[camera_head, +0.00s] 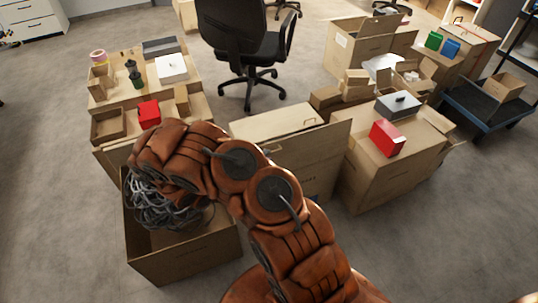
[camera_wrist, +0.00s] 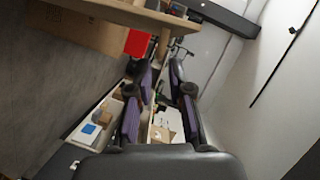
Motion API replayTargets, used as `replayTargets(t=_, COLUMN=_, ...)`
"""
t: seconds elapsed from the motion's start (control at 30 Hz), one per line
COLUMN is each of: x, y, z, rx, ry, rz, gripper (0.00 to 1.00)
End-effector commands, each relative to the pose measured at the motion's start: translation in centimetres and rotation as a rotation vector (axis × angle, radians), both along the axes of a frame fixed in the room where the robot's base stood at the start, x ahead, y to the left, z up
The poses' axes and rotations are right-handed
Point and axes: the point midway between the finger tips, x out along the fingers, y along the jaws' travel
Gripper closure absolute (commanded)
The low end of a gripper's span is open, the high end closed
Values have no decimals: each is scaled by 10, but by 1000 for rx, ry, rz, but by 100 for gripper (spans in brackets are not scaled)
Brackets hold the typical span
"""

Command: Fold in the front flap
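An open brown carton (camera_head: 185,262) stands on the floor at the lower left of the head view, with a tangle of grey cable (camera_head: 158,207) inside. My arm covers its upper right part, and I cannot make out a front flap on it. A second carton (camera_head: 312,180) stands to its right, with a wide flap (camera_head: 325,143) raised at its top. My gripper (camera_wrist: 161,72) shows in the wrist view, with its two dark fingers apart and nothing seen between them. In the head view the gripper is hidden behind my arm. I cannot tell whether it touches any carton.
A red box (camera_head: 387,138) and a grey box (camera_head: 398,105) sit on a carton (camera_head: 370,185) at the right. Cartons with small goods (camera_head: 150,70) stand at the back left. An office chair (camera_head: 245,50) is behind. Floor (camera_head: 60,200) is clear at the left.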

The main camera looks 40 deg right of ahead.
Motion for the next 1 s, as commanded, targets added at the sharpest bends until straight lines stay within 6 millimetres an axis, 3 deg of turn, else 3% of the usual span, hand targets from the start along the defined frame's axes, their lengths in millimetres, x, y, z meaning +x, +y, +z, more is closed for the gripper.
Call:
replayTargets(t=0.53, x=-6, y=74, z=12, rx=-1, ry=-1, rz=2, gripper=80)
replayTargets(t=0.73, x=-7, y=86, z=14, rx=0, ry=-1, rz=1, gripper=80)
replayTargets(t=1.0, x=-8, y=88, z=14, rx=0, ry=0, rz=0, gripper=80)
